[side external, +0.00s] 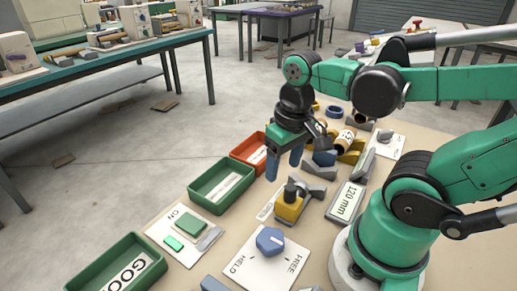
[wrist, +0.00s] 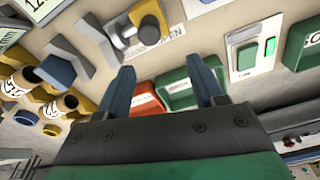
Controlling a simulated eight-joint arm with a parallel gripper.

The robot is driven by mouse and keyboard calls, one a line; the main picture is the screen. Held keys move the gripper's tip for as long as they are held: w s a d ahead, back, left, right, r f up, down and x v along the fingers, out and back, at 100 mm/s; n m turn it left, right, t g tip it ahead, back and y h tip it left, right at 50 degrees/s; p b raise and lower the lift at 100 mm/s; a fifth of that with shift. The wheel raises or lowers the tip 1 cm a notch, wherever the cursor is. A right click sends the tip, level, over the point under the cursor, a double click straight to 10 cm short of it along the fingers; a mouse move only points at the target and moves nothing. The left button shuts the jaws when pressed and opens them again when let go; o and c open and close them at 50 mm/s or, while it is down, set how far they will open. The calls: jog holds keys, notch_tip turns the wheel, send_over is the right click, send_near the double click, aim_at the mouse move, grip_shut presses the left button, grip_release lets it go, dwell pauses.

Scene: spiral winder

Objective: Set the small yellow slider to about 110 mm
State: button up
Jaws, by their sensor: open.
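The small yellow slider (side external: 288,207) sits on the bench top below my gripper, with a dark knob on it. It also shows at the top of the wrist view (wrist: 142,12). A grey display (side external: 346,202) to its right reads 120 mm; part of it shows at the top left of the wrist view (wrist: 44,9). My gripper (side external: 283,167) is open with its blue fingers pointing down, above and slightly behind the slider. The fingers are empty and apart from the slider; in the wrist view my gripper (wrist: 162,62) has the slider beyond its fingertips.
A blue HELD/FREE knob (side external: 270,241) stands in front of the slider. A green ON button (side external: 191,227) and green tray (side external: 222,185) lie left. A red tray (side external: 248,149) is behind. Spools in a yellow rack (side external: 350,150) and grey blocks crowd the right.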

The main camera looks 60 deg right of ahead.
aim_at(291, 186)
jog(key=shift+s+d+f+m+g, duration=0.1)
jog(key=shift+s+m+g, duration=0.05)
jog(key=shift+s+g, duration=0.2)
jog(key=shift+s+d+f+m+g, duration=0.15)
jog(key=shift+s+g, duration=0.1)
jog(key=shift+s, duration=0.15)
jog(key=shift+a+f, duration=0.15)
jog(key=shift+f, duration=2.4)
grip_shut()
